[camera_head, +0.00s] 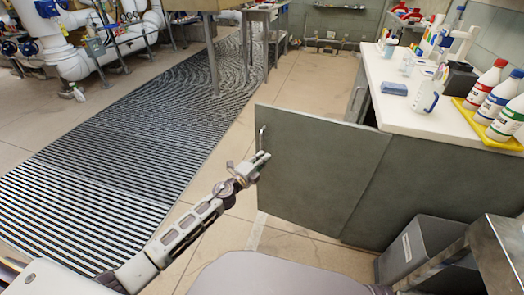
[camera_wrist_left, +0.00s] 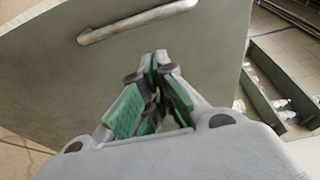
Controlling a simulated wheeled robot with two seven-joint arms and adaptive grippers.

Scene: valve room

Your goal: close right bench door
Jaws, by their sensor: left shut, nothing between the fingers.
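The grey bench door (camera_head: 315,165) stands open, swung out from the bench toward the left in the head view. Its metal bar handle (camera_head: 262,139) is near its upper left edge. My left gripper (camera_head: 262,159) is at the door's left edge, just below the handle. In the left wrist view the door (camera_wrist_left: 50,75) fills much of the background, with the handle (camera_wrist_left: 138,22) beyond the fingertips. The left gripper (camera_wrist_left: 154,58) is shut and empty there, apart from the handle. Whether its fingertips touch the door panel I cannot tell. My right gripper is not in view.
The white bench top (camera_head: 405,105) holds bottles in a yellow tray (camera_head: 490,127), a blue sponge (camera_head: 394,88) and a measuring jug (camera_head: 425,97). A grey bin (camera_head: 420,245) stands by the bench front. Floor left of the door is clear, with a striped mat (camera_head: 110,150).

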